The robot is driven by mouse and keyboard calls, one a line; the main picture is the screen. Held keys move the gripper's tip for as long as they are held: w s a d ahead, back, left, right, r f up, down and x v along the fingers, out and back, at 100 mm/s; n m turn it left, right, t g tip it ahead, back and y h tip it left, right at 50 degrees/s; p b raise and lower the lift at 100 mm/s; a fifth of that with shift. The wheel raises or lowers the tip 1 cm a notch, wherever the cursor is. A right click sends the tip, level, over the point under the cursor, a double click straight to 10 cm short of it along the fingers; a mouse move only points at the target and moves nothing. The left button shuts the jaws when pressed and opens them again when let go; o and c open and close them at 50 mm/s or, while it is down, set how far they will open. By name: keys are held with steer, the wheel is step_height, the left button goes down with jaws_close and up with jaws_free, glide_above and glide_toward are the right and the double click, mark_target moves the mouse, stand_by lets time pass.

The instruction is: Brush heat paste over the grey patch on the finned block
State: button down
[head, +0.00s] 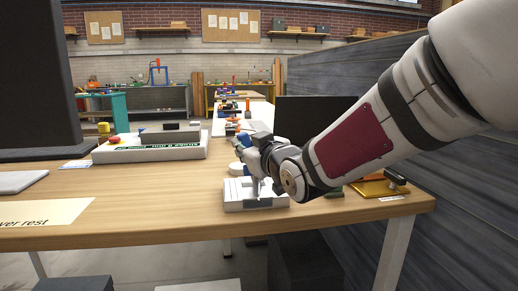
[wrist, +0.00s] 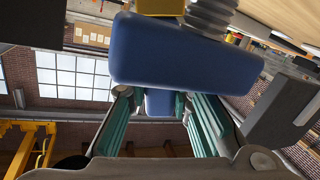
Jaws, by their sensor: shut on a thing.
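My gripper (head: 258,150) is near the middle of the bench, above a low pale block (head: 236,203). In the wrist view its teal-lined fingers (wrist: 160,112) are closed on a blue handle (wrist: 185,55), likely the brush. A grey ribbed part and a yellow part show beside the handle. A narrow pale part reaches down from the gripper to the pale block; I cannot tell whether it touches. The block seems to be the finned one, but its grey patch cannot be made out. The brush tip is not clear in either view.
A white case (head: 150,148) with dark parts on top stands at the left back. A dark monitor (head: 35,75) fills the far left. A gold plate (head: 368,189) with a dark handle lies at the right edge. The front middle of the wooden bench (head: 150,190) is clear.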

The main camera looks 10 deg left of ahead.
steer(key=shift+s+a+f, duration=0.1)
steer(key=shift+s+a, duration=0.05)
steer(key=shift+a, duration=0.2)
steer(key=shift+w+d, duration=0.2)
steer(key=shift+d, duration=0.35)
steer(key=shift+w+d, duration=0.15)
steer(key=shift+d, duration=0.4)
steer(key=shift+a, duration=0.1)
steer(key=shift+s+a+b, duration=0.2)
steer(key=shift+a+b, duration=0.3)
steer(key=shift+s+a+b, duration=0.15)
steer(key=shift+a+b, duration=0.3)
steer(key=shift+a, duration=0.05)
steer(key=shift+w+d+p, duration=0.2)
steer(key=shift+d+p, duration=0.05)
steer(key=shift+d, duration=0.35)
steer(key=shift+w+d+p, duration=0.15)
steer(key=shift+d+p, duration=0.05)
steer(key=shift+d, duration=0.35)
steer(key=shift+s+a+b, duration=0.2)
steer(key=shift+a+b, duration=0.35)
steer(key=shift+a, duration=0.05)
steer(key=shift+s+a+b, duration=0.15)
steer(key=shift+a+b, duration=0.35)
steer(key=shift+a, duration=0.05)
steer(key=shift+w+d, duration=0.2)
steer(key=shift+d, duration=0.4)
